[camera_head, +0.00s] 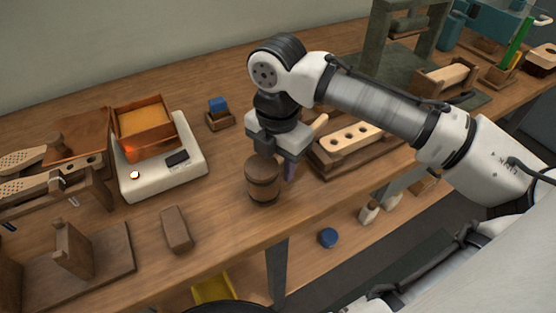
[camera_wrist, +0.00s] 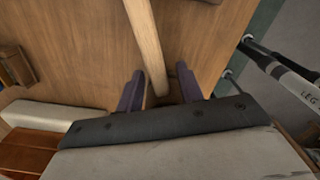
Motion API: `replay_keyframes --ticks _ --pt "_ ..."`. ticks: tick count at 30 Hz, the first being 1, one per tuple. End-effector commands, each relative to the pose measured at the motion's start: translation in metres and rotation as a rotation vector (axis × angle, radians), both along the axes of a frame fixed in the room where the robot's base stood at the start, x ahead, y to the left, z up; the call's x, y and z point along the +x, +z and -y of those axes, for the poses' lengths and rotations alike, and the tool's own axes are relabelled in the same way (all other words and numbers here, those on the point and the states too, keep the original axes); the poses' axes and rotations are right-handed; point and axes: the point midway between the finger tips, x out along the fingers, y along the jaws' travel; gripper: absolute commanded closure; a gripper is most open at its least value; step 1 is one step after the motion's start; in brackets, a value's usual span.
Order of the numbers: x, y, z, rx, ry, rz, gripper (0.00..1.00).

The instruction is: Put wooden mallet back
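The wooden mallet has a dark barrel-shaped head (camera_head: 262,182) standing near the front edge of the bench. Its pale handle (camera_head: 320,124) sticks out behind my gripper, up and to the right. My gripper (camera_head: 281,168) points down just behind the head, partly hidden by it. In the wrist view the handle (camera_wrist: 147,45) runs down between the two purple fingers of my gripper (camera_wrist: 160,88), with a gap on each side. The fingers are apart, so the gripper is open around or just above the handle. The head is not clearly seen there.
A wooden block with holes (camera_head: 352,139) lies right of my gripper. A white scale (camera_head: 190,160) with an orange-filled box (camera_head: 143,128) stands left. A small brown block (camera_head: 176,229) lies front left. A blue-topped block (camera_head: 219,112) stands behind. Bench is clear between mallet and scale.

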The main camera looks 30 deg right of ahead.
Motion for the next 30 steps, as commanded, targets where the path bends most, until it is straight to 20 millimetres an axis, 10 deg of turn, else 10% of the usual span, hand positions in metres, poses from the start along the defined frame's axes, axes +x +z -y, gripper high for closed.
replay_keyframes --ticks 8,21,30 --pt "0.000 0.010 0.000 0.000 -0.001 0.001 0.63" --pt "0.000 0.102 -0.001 0.003 0.002 0.002 0.63" --pt "0.000 0.126 0.000 0.002 0.002 -0.001 0.63"
